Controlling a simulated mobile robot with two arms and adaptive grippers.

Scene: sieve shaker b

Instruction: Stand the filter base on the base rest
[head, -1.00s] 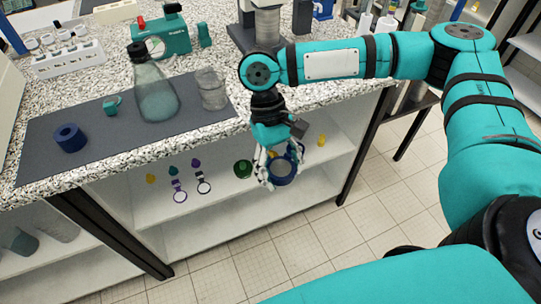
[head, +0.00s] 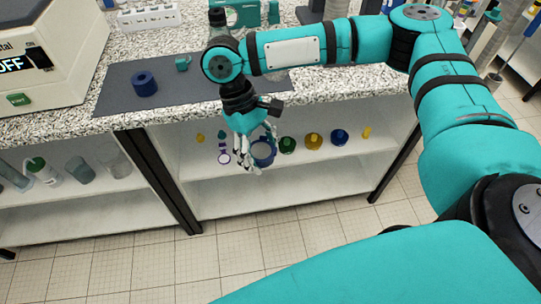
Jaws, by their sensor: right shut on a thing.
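My right gripper (head: 252,158) points down in front of the shelf under the bench. It is shut on a dark blue round cup-like piece (head: 264,153), which looks like the filter base. The fingers hide part of it. A thick navy ring with a hole in its top (head: 144,86), perhaps the base rest, stands on the dark grey mat (head: 115,88). The held piece is below the bench top, to the right of this ring and apart from it. My left gripper is not in view.
A small teal piece (head: 182,64) lies on the mat beside the ring. A machine (head: 50,50) stands at left. The shelf holds green (head: 287,145), yellow (head: 313,141) and blue (head: 339,137) pieces. The mat's front left is clear.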

